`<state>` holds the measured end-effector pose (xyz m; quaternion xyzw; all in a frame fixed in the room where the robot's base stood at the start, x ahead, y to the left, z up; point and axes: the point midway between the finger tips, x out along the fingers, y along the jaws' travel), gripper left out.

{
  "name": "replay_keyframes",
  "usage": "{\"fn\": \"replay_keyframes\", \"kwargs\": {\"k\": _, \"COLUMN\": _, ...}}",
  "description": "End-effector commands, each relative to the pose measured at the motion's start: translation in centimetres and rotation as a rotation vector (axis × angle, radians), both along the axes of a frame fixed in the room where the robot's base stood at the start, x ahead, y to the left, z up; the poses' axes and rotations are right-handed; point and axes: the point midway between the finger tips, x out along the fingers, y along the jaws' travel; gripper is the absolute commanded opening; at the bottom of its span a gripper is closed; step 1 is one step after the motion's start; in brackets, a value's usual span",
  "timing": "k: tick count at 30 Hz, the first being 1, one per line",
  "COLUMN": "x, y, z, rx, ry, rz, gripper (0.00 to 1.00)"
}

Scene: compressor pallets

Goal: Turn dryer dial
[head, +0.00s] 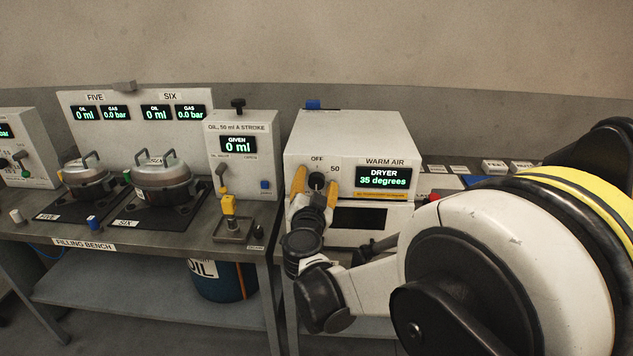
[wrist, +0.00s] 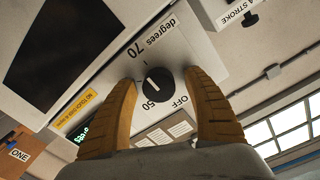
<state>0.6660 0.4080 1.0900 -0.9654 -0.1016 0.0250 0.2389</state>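The warm air dryer (head: 345,128) is a white box on the bench, with a green display reading "DRYER 35 degrees". Its round black dial (wrist: 158,86) has a white pointer line and shows in the wrist view among the labels OFF, 50 and 70. I cannot tell exactly which mark the pointer meets. My gripper (wrist: 160,78) is open, with one orange-yellow finger on each side of the dial and a gap to it on both sides. In the head view my gripper (head: 316,180) is at the dryer's front, left of the display, largely covering the dial.
Left of the dryer stands the oil stroke unit (head: 256,128) with a yellow-tipped lever (head: 228,203). Further left are two lidded metal pots (head: 163,180) on black mats. A dark opening (head: 360,218) lies below the dryer's display. Small labelled items line the bench to the right.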

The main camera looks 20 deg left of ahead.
Motion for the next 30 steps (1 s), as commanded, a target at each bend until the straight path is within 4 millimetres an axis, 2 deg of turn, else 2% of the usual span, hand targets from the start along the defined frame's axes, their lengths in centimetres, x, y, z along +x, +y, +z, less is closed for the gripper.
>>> {"fn": "replay_keyframes", "kwargs": {"k": 7, "x": -0.1, "y": 0.0, "z": -0.1, "rx": 0.0, "ry": 0.0, "rz": -0.001, "gripper": 0.59}}
{"fn": "replay_keyframes", "kwargs": {"k": 10, "x": -0.8, "y": -0.2, "z": 0.0, "rx": 0.0, "ry": 0.0, "rz": 0.0, "gripper": 0.59}}
{"fn": "replay_keyframes", "kwargs": {"k": 24, "x": -10.0, "y": -2.1, "z": 0.0, "rx": 0.0, "ry": 0.0, "rz": 0.001, "gripper": 0.59}}
{"fn": "replay_keyframes", "kwargs": {"k": 30, "x": -11.6, "y": -2.5, "z": 0.0, "rx": 0.0, "ry": 0.0, "rz": -0.001, "gripper": 0.59}}
